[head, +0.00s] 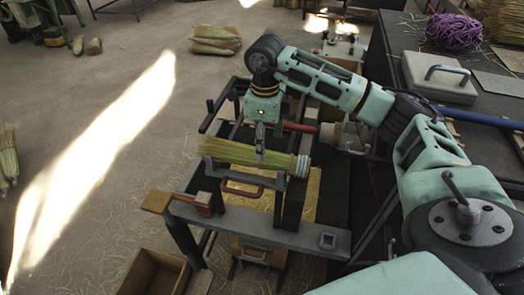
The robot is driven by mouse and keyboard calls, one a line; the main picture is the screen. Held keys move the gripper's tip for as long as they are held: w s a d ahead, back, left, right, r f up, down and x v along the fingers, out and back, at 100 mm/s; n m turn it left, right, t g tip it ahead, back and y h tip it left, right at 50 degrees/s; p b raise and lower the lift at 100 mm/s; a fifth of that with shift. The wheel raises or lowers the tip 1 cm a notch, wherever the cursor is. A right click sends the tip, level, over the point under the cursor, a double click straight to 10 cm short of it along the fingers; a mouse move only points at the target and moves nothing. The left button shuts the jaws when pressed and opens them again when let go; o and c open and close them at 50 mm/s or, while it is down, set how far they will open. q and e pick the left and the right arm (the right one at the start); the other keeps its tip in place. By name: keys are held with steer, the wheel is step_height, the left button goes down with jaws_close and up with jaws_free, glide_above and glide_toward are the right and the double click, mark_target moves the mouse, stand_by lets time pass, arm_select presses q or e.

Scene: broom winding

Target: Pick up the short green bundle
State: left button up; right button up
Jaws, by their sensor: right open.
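A short yellow-green straw bundle (228,150) lies sideways across the dark cradle of a metal winding stand (315,240). Its right end has a pale wrapped band. My right gripper (260,148) points straight down at the bundle, right of its middle. It is open, and its visible finger overlaps the bundle in the picture. The far finger is hidden, so I cannot tell whether the fingers touch the straw. My left gripper is out of view.
A wooden-handled tool (180,202) lies on the stand's front left. An open wooden box (152,273) is on the floor below. A bench (398,45) at right holds purple twine (454,31) and a handled plate (440,75). More bundles (215,39) lie behind.

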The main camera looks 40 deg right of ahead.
mark_target(255, 157)
steer(key=shift+s+a+f, duration=0.2)
steer(key=shift+s+f, duration=0.1)
steer(key=shift+s+a+f+p, duration=0.2)
steer(key=shift+f+p, duration=0.15)
steer(key=shift+p, duration=0.15)
steer(key=shift+s+a+f+p, duration=0.1)
steer(key=shift+a+f+p, duration=0.1)
steer(key=shift+f+p, duration=0.2)
steer(key=f, duration=0.1)
steer(key=w+f+p, duration=0.1)
steer(key=f, duration=0.1)
steer(key=shift+d+f, duration=0.1)
steer(key=shift+f, duration=0.35)
steer(key=shift+s, duration=0.15)
steer(key=c, duration=0.7)
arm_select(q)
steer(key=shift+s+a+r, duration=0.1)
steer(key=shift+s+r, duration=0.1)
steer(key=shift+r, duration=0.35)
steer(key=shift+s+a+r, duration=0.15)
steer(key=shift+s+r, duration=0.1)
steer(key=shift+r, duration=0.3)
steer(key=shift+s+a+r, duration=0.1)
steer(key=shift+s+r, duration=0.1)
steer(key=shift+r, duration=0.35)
arm_select(e)
steer(key=c, duration=0.6)
